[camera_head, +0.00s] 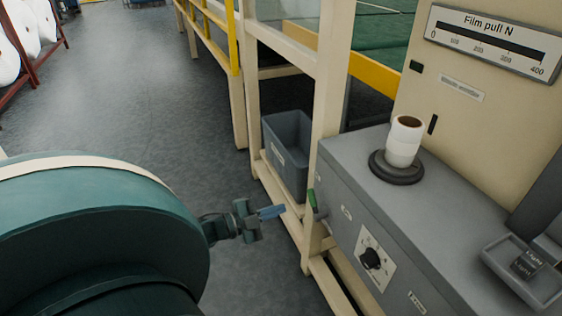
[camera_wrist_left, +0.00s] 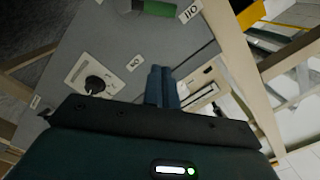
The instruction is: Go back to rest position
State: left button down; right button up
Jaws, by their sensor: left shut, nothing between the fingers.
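My left gripper (camera_head: 272,212) is beside the left edge of the grey machine cabinet, in front of the cream frame. Its blue fingers are together with nothing between them. In the left wrist view the closed fingers (camera_wrist_left: 161,88) point toward the cabinet's side panel, which fills much of the picture. The gripper looks apart from the cabinet in the head view. My right gripper is in neither view.
A grey bin (camera_head: 287,155) stands on the frame's low shelf. Open floor (camera_head: 150,100) lies to the left.

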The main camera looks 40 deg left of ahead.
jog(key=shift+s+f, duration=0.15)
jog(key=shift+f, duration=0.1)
